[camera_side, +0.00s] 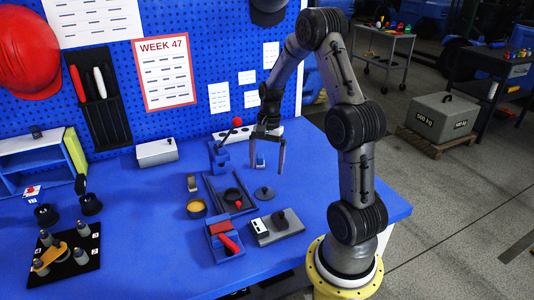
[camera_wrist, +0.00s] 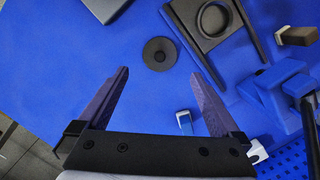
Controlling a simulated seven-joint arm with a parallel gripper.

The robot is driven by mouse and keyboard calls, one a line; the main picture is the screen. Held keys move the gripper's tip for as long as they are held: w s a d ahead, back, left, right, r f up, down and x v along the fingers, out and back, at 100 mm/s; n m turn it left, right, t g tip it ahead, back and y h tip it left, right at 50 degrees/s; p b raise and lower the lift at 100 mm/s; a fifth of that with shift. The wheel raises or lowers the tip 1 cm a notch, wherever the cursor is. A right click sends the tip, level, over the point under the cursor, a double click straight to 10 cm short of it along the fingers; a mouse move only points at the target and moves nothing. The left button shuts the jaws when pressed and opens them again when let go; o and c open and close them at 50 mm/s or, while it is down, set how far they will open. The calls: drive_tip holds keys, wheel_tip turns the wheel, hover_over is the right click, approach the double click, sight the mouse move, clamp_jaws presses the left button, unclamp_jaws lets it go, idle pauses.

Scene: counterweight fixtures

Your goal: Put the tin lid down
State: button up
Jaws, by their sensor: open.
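The tin lid (camera_side: 265,193) is a dark grey disc with a small knob in its middle. It lies flat on the blue table, right of the fixture with the dark ring. In the wrist view the lid (camera_wrist: 160,54) appears just beyond the fingertips, centred between them. My gripper (camera_side: 267,168) is open and empty above the table, behind the lid in the side view. Both fingers of my gripper (camera_wrist: 158,74) show apart, with bare table between them. An open round tin (camera_side: 196,208) with a yellowish inside stands left of the fixture.
A rail fixture (camera_side: 214,189) holds a dark ring (camera_side: 233,197). A grey device (camera_side: 276,227) stands in front of the lid. A small blue-and-white block (camera_side: 261,161) is near my fingers. The table's right side is clear.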

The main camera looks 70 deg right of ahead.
drive_tip(key=s+a+r+n+t+h, duration=0.1)
drive_tip(key=a+r+n+t+h, duration=0.1)
drive_tip(key=a+r+n, duration=0.95)
drive_tip(key=s+a+r+n+t, duration=0.1)
drive_tip(key=s+a+r+n, duration=0.2)
drive_tip(key=s+a, duration=0.2)
drive_tip(key=s+a+r+n+t, duration=0.2)
drive_tip(key=s+a, duration=0.3)
drive_tip(key=a, duration=0.3)
drive_tip(key=shift+s+r+n+t, duration=0.3)
drive_tip(key=shift+r+n, duration=0.15)
drive_tip(key=shift+n, duration=0.3)
